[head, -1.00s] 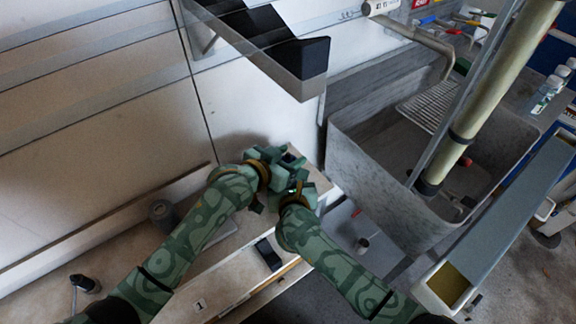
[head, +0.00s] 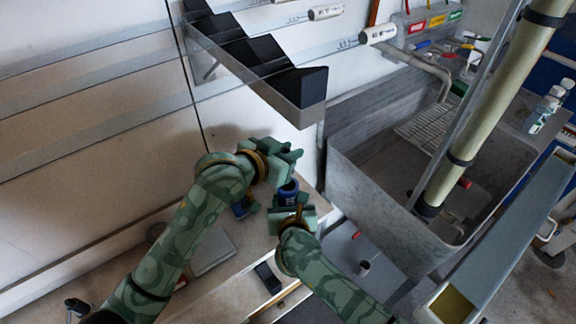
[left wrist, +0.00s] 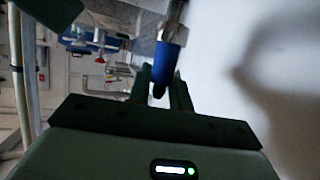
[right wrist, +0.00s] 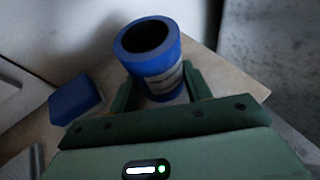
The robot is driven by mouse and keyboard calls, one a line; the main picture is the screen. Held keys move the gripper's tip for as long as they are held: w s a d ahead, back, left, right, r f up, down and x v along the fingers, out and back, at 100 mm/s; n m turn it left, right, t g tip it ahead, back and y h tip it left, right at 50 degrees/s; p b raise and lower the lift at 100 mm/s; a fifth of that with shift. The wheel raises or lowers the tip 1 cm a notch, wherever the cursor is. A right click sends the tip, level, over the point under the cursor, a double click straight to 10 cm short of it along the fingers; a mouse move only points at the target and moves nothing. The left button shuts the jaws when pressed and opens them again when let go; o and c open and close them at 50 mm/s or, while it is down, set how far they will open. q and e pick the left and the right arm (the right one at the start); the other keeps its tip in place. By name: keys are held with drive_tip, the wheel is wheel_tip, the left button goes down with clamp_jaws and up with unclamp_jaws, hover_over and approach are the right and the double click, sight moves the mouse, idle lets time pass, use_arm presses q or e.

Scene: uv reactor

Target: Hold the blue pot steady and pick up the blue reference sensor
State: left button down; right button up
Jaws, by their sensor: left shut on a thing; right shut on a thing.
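The blue pot (head: 289,188) is a hollow cylinder with a dark opening. In the right wrist view the pot (right wrist: 160,82) stands upright with a pale label, between the fingers. My right gripper (head: 289,213) is shut on its side. My left gripper (head: 290,158) is above the pot and shut on the blue reference sensor. In the left wrist view the sensor (left wrist: 167,62) has a blue body, a dark tip and a metallic part at its other end. It is clear of the pot; the left gripper hides it in the head view.
A blue block (right wrist: 75,100) lies left of the pot on the bench. A shelf with black bins (head: 300,112) juts from the wall above the grippers. A grey sink (head: 440,236) is to the right. A small black object (head: 267,277) lies nearer me on the bench.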

drive_tip(key=o, duration=1.1)
drive_tip(key=shift+c, duration=0.2)
drive_tip(key=v, duration=1.2)
